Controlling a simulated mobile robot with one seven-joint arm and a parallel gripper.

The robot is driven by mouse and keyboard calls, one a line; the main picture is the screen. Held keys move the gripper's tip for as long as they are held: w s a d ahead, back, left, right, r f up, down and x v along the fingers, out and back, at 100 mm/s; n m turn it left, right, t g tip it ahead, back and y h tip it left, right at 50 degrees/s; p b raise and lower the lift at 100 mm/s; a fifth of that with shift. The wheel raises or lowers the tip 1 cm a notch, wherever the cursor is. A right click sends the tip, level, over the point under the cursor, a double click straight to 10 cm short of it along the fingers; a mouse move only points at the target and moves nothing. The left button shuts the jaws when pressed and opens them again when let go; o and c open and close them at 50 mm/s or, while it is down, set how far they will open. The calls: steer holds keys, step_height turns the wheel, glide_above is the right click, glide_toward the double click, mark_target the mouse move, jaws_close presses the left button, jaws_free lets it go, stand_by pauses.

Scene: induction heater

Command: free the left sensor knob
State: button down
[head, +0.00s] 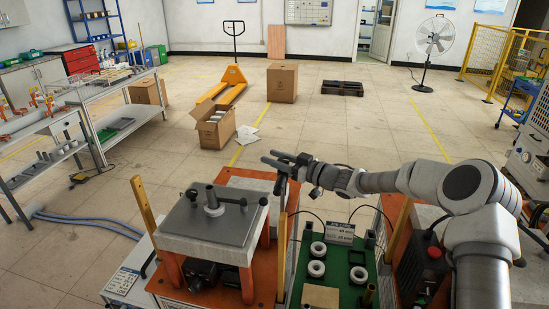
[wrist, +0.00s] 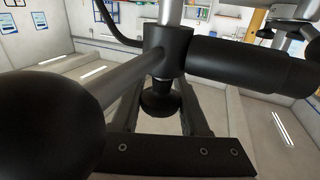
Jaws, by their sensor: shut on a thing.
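In the wrist view a black clamp block (wrist: 168,48) sits on a grey upright rod, with a small black knob (wrist: 160,99) on a short stem below it. I take this to be the sensor knob. The two fingers of my gripper (wrist: 160,112) reach out on either side of it and are shut on it; the exact contact is hard to see. In the head view my gripper (head: 283,166) is beside the induction heater, right of its grey top plate (head: 180,225). The knob is too small to make out there.
A large black ball (wrist: 45,125) on a rod and a thick black cylinder (wrist: 250,62) crowd close around my gripper. A black lever (head: 230,199) stands on the heater plate. White rings (head: 317,268) lie on a green tray (head: 345,281). The floor behind is mostly open.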

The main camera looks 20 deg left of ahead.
steer(key=shift+c, duration=2.2)
jaws_free()
steer(key=b+v, duration=0.3)
steer(key=v, duration=1.4)
steer(key=shift+d, duration=0.2)
steer(key=shift+r, duration=0.15)
